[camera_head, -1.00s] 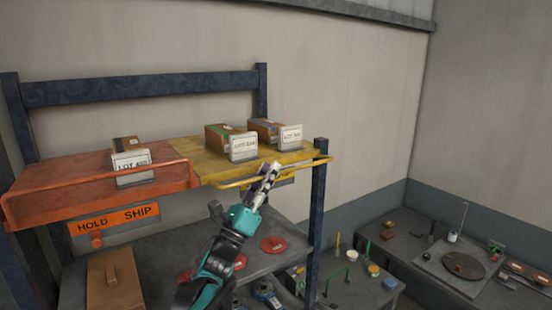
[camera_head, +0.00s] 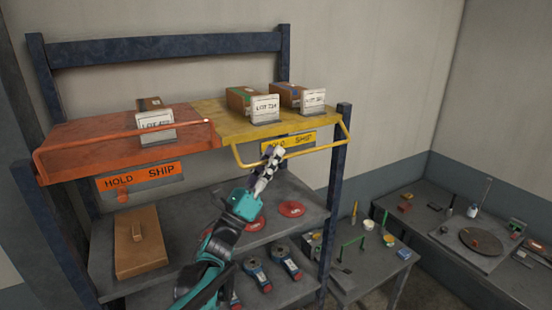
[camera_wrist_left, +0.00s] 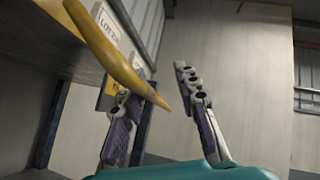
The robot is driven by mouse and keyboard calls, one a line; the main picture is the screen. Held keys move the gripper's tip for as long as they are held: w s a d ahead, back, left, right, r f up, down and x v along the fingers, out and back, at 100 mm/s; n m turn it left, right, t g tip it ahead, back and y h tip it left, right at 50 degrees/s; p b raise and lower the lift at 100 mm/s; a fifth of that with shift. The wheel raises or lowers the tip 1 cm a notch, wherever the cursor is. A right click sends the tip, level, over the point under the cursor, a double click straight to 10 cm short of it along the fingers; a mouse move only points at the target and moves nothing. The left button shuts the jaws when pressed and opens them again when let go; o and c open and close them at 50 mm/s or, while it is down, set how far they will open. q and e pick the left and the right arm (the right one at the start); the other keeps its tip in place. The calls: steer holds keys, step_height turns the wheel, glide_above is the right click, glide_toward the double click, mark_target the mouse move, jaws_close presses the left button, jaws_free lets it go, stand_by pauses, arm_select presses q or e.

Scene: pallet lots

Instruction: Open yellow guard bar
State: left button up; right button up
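The yellow guard bar (camera_head: 300,154) hangs from the front of the yellow shelf bay (camera_head: 235,130), a little below and out from its edge. In the left wrist view the bar (camera_wrist_left: 115,55) runs down from the upper left and crosses in front of the left-hand finger. Its lower end shows between the two fingers. My left gripper (camera_head: 274,158) is at the bar's front rail, left of its middle, with its fingers apart. The open fingers (camera_wrist_left: 158,82) also show in the left wrist view; contact is unclear. My right gripper is not in view.
Two labelled boxes stand on the yellow bay behind white cards, one marked LOT (camera_head: 264,108). An orange bay (camera_head: 90,155) with its own bar adjoins on the left. A blue post (camera_head: 338,180) stands right. The lower shelf holds red discs (camera_head: 291,208) and a brown box (camera_head: 140,243).

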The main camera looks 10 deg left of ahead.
arm_select(q)
steer(key=a+f+b, duration=0.2)
steer(key=a, duration=0.5)
steer(key=shift+w+a, duration=0.15)
steer(key=shift+w, duration=0.3)
steer(key=shift+f, duration=0.1)
stand_by(0.3)
